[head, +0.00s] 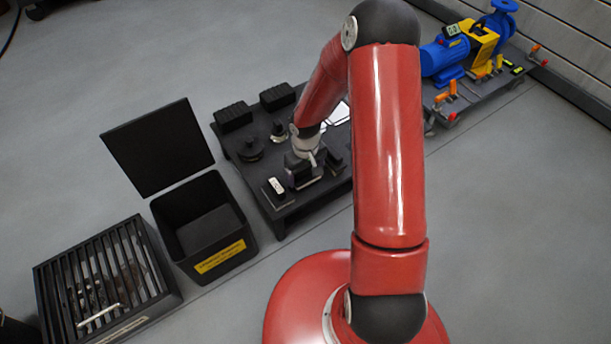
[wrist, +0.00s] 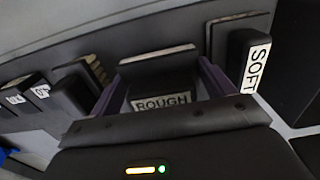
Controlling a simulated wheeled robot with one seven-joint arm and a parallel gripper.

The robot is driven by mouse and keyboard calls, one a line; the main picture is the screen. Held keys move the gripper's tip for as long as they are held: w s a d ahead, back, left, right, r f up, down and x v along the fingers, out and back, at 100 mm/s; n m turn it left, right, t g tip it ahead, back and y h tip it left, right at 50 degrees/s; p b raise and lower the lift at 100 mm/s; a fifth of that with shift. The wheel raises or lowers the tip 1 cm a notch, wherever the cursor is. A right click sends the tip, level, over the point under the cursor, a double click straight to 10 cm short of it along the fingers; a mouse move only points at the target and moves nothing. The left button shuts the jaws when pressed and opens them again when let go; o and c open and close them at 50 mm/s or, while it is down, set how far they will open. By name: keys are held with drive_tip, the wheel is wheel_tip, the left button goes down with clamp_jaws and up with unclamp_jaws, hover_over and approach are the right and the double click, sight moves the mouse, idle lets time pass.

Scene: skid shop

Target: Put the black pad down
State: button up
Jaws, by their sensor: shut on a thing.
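My gripper (head: 303,172) is low over the left part of a black bench (head: 283,216). In the wrist view my gripper's (wrist: 162,75) two purplish fingers stand on either side of a black pad (wrist: 158,84) with a white label reading ROUGH. The gripper is shut on this pad. A pale edge runs along the pad's far side. I cannot tell whether its underside touches the bench top. A second black pad labelled SOFT (wrist: 254,65) stands just to the right of it, apart; it also shows in the head view (head: 277,188).
Black boxes (head: 233,115) and a round dark part (head: 250,149) stand farther back on the bench. Small labelled blocks (wrist: 38,92) are left in the wrist view. An open black bin (head: 210,222) and a slatted crate (head: 105,280) stand left; a blue pump (head: 443,57) is back right.

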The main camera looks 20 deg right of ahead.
drive_tip(key=shift+f, duration=0.8)
drive_tip(key=shift+f, duration=0.15)
drive_tip(key=o, duration=0.7)
